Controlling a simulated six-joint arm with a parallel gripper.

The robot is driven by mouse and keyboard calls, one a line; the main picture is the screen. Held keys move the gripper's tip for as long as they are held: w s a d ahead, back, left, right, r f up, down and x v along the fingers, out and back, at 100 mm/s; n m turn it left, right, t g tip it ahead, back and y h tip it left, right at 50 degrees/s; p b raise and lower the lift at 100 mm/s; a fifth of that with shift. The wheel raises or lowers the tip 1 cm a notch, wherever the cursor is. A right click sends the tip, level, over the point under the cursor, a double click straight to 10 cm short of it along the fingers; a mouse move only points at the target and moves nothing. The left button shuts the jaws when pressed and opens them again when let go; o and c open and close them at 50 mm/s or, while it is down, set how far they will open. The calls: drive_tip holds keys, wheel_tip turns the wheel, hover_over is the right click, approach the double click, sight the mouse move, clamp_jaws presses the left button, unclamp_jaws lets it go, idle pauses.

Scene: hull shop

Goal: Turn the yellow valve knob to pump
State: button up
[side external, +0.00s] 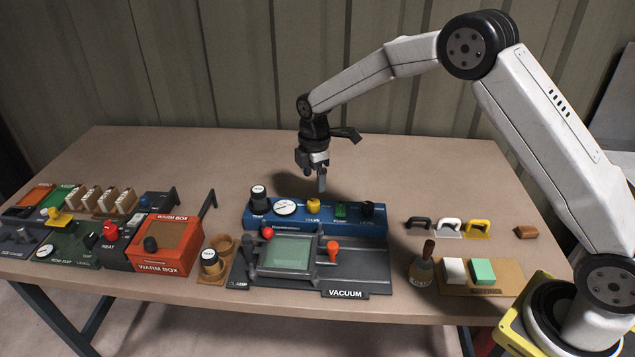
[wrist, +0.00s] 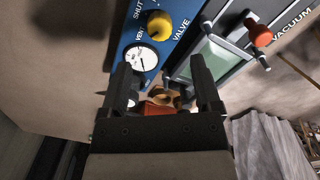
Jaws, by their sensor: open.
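The yellow valve knob (side external: 314,205) sits on the blue panel (side external: 290,222), right of a round white gauge (side external: 285,208). In the wrist view the yellow knob (wrist: 159,26) is near the top, beside the words SHUT, VENT and VALVE. The end of its scale toward pump cannot be read, and the knob's exact setting cannot be told. My gripper (side external: 313,181) is above and a little behind the blue panel, pointing down, apart from the knob. In the wrist view my gripper (wrist: 166,68) has its two fingers spread with nothing held between them.
The vacuum fixture (side external: 340,274) with a green window and orange knob (side external: 333,246) stands in front of the panel. A black knob (side external: 259,193) is at the panel's left end. The orange warm box (side external: 163,247) is left. The table behind the panel is clear.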

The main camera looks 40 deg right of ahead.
sight(314, 202)
drive_tip(key=shift+f, duration=0.1)
drive_tip(key=shift+w+f, duration=0.15)
drive_tip(key=shift+f, duration=3.65)
clamp_jaws()
